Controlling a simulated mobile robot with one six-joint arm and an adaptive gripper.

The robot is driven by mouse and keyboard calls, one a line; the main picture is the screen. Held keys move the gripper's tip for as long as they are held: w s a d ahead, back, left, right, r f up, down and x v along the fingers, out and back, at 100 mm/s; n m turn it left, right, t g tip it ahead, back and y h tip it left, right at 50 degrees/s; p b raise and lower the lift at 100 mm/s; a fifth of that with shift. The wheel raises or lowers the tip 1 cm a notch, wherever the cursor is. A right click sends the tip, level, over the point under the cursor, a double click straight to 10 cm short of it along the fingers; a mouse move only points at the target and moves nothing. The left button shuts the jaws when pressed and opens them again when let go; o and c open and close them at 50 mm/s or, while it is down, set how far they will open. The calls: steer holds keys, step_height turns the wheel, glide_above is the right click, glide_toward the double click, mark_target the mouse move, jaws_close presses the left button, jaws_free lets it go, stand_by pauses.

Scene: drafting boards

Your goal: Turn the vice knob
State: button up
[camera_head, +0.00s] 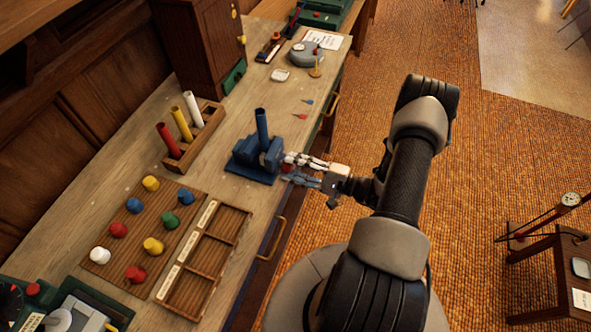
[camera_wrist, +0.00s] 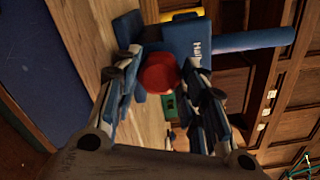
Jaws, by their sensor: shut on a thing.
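The blue vice (camera_head: 256,157) stands on the workbench with a dark blue tube (camera_head: 262,128) upright in it. My gripper (camera_head: 291,170) reaches the vice from the right. In the wrist view the round red knob (camera_wrist: 159,73) sits between the two fingers of my gripper (camera_wrist: 160,80), which are shut on it. The blue vice body (camera_wrist: 188,45) is just behind the knob there, with the tube (camera_wrist: 255,41) running to the right.
A peg board (camera_head: 123,233) with several coloured knobs and an empty compartment tray (camera_head: 226,252) lie on the near bench. Small red and blue pins (camera_head: 303,115) lie beyond the vice.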

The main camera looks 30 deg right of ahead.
steer(key=n+b, duration=0.2)
steer(key=n, duration=0.2)
steer(key=shift+f+n, duration=0.15)
steer(key=shift+n, duration=0.15)
steer(key=shift+n+b, duration=1.75)
steer(key=shift+n, duration=0.55)
steer(key=o, duration=1.1)
steer(key=shift+c, duration=0.2)
steer(key=shift+s, duration=0.1)
steer(key=v, duration=0.8)
